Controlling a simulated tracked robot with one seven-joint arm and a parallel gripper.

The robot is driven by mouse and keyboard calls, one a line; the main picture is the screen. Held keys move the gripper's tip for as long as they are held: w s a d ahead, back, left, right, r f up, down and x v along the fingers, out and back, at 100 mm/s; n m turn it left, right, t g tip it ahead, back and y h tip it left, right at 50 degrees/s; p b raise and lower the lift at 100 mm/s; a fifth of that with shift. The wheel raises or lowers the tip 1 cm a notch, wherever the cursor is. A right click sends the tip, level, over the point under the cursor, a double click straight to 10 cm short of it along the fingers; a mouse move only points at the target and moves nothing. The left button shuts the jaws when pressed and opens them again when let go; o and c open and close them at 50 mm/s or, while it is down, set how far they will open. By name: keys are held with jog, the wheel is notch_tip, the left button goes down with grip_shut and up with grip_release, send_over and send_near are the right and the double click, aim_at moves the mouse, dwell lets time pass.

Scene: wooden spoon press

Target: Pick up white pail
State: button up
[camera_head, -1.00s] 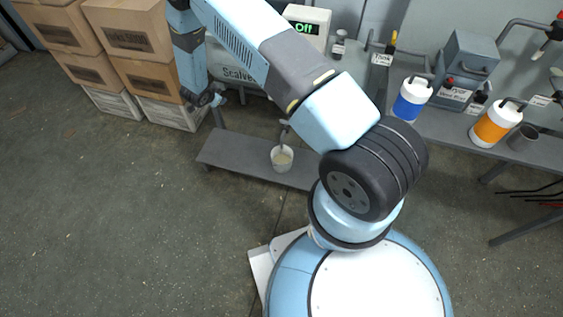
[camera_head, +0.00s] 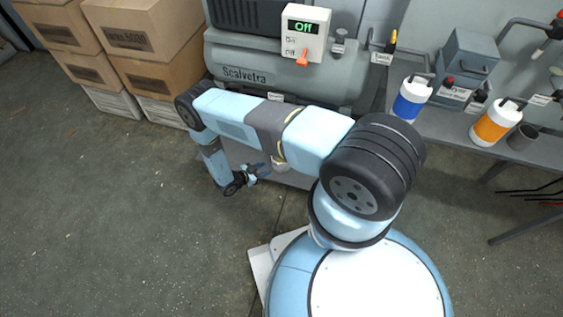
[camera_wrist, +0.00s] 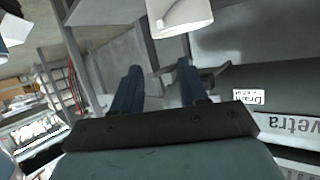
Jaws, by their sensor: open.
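The white pail (camera_head: 281,166) stands on a low grey bench (camera_head: 295,180) in front of the compressor, mostly hidden behind my arm in the head view. In the wrist view the white pail (camera_wrist: 180,17) is cut off by the top edge, just beyond and above my fingertips. My gripper (camera_head: 262,172) is low over the bench, to the left of the pail. In the wrist view my gripper (camera_wrist: 158,76) has its two dark fingers apart with nothing between them. I see no contact with the pail.
The grey Scalvetra compressor (camera_head: 285,75) with its "Off" box (camera_head: 304,32) stands behind the bench. Cardboard boxes (camera_head: 155,45) are stacked at the left. A side table at the right holds a blue-and-white jug (camera_head: 411,100) and an orange-and-white jug (camera_head: 495,124). The left floor is clear.

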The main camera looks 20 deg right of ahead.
aim_at(284, 164)
jog(key=x, duration=1.4)
jog(key=shift+s+d, duration=0.1)
jog(key=shift+s, duration=0.2)
grip_shut()
dwell(0.3)
